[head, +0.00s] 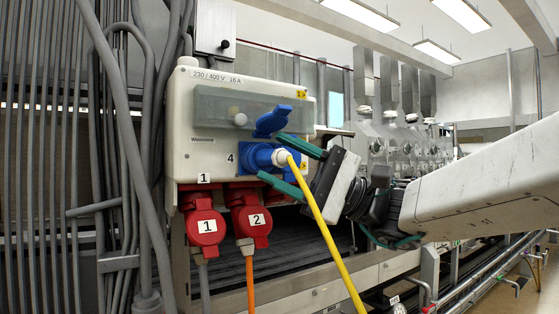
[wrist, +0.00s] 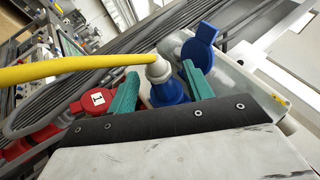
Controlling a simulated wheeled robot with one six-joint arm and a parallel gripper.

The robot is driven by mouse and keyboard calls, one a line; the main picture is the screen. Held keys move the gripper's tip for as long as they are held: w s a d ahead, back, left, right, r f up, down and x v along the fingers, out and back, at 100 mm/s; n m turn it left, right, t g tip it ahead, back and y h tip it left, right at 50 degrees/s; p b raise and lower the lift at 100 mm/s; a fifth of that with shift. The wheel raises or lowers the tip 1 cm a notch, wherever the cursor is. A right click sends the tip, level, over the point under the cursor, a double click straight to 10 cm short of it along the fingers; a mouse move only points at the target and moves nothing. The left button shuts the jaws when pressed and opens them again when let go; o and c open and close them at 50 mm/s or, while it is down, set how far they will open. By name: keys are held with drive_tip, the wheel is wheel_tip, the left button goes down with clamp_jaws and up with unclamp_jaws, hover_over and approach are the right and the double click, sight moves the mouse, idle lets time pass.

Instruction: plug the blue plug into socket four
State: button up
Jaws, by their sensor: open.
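The blue plug (head: 262,156) has a white cable end and a yellow cable (head: 328,236) that hangs down to the right. It sits at socket four, the blue socket marked 4 on the box, with its front in the socket mouth; the exact depth is hidden. The blue lid (head: 272,121) of the socket is raised above it. My gripper (head: 272,158) is open, one teal finger above the plug and one below. In the wrist view the plug (wrist: 168,93) stands between the two fingers, with gaps visible, and the raised lid (wrist: 201,45) is beside the right finger.
The grey socket box (head: 183,130) carries red plugs marked 1 (head: 205,226) and 2 (head: 254,221) in its lower sockets, close below my lower finger. Grey pipes and cables (head: 95,150) run along the left. Machinery stands behind; open space lies right of the box.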

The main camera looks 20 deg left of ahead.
drive_tip(key=v, duration=0.7)
drive_tip(key=s+d+f+t+h, duration=0.1)
drive_tip(key=s+d+f+h, duration=0.1)
drive_tip(key=s+f+h, duration=0.3)
drive_tip(key=s+d+f+m+t+h, duration=0.1)
drive_tip(key=d+f+h, duration=0.1)
drive_tip(key=f, duration=0.6)
drive_tip(key=s+d+f+t+h, duration=0.1)
drive_tip(key=s+d+f+h, duration=0.25)
drive_tip(key=f, duration=0.25)
drive_tip(key=s+d+f+t+h, duration=0.2)
drive_tip(key=s+d+f+h, duration=0.1)
drive_tip(key=d, duration=0.5)
drive_tip(key=s+d+f+t+h, duration=0.2)
drive_tip(key=s+d+f+h, duration=0.1)
drive_tip(key=d, duration=0.6)
drive_tip(key=s+d+f+t+h, duration=0.2)
drive_tip(key=s+d+f+h, duration=0.1)
drive_tip(key=d, duration=0.6)
drive_tip(key=shift+s+d+f+h, duration=0.25)
drive_tip(key=shift+s+f+h, duration=0.15)
drive_tip(key=shift+h, duration=0.85)
